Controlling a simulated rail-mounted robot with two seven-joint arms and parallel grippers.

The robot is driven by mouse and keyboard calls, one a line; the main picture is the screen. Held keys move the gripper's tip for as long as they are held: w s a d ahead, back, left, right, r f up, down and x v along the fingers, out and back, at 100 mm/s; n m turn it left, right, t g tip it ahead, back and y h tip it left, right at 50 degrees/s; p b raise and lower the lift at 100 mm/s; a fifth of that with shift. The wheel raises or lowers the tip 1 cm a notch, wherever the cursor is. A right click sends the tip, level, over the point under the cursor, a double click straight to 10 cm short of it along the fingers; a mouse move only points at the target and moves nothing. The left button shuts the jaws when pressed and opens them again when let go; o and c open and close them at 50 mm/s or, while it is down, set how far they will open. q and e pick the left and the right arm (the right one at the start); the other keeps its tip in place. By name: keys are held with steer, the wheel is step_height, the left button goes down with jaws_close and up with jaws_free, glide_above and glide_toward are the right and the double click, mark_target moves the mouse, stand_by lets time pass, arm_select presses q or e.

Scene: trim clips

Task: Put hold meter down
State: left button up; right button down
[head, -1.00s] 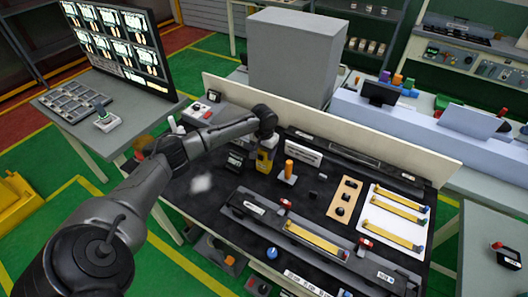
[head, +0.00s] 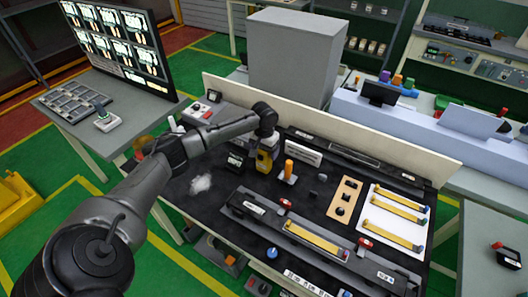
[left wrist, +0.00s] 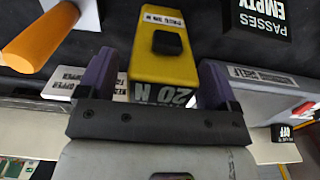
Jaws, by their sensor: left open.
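The hold meter is the yellow tool (head: 264,162) with a dark grey part and a "20 N" label. It is at the back of the black bench top, below my left gripper (head: 267,143), and looks upright on the surface. In the left wrist view the yellow hold meter (left wrist: 160,60) lies between the two purple fingers of my left gripper (left wrist: 157,78). The fingers are apart, with a visible gap on the right side. The meter's base is hidden in that view. My right gripper does not show.
An orange-handled tool (head: 288,170) stands close to the right of the meter. A small black "PASSES EMPTY" box (left wrist: 262,18) is close by. A low cream wall (head: 350,131) runs behind. A grey fixture with a yellow strip (head: 312,238) lies in front; some black bench top is clear.

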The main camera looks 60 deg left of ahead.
arm_select(q)
step_height(320, 180, up, 11)
steer(key=shift+r+p, duration=0.2)
steer(key=shift+p, duration=0.2)
stand_by(0.5)
stand_by(0.8)
steer(key=shift+f, duration=0.1)
